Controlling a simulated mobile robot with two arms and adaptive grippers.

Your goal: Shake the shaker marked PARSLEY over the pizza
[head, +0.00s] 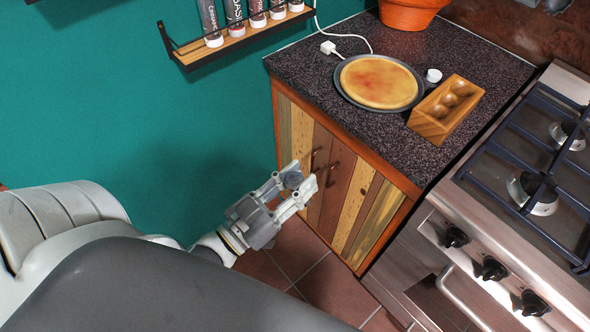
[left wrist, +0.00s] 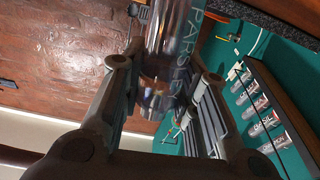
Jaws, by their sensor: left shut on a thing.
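The clear shaker marked PARSLEY (left wrist: 176,62) is between the fingers of my left gripper (left wrist: 165,85) in the left wrist view, its lettering running along its side. In the head view my left gripper (head: 299,189) is shut on it, low in front of the cabinet doors, left of and below the pizza. There the shaker is mostly hidden; only a small grey part shows between the fingertips. The pizza (head: 379,82) lies flat in a dark round pan (head: 337,83) on the counter, apart from the gripper. My right gripper is not in view.
The speckled counter (head: 310,65) holds a wooden box with eggs (head: 432,125), a small white thing (head: 433,75), a terracotta pot (head: 408,12) and a white plug with cord (head: 328,47). A wall rack (head: 250,36) holds several shakers. The stove (head: 545,150) is at right.

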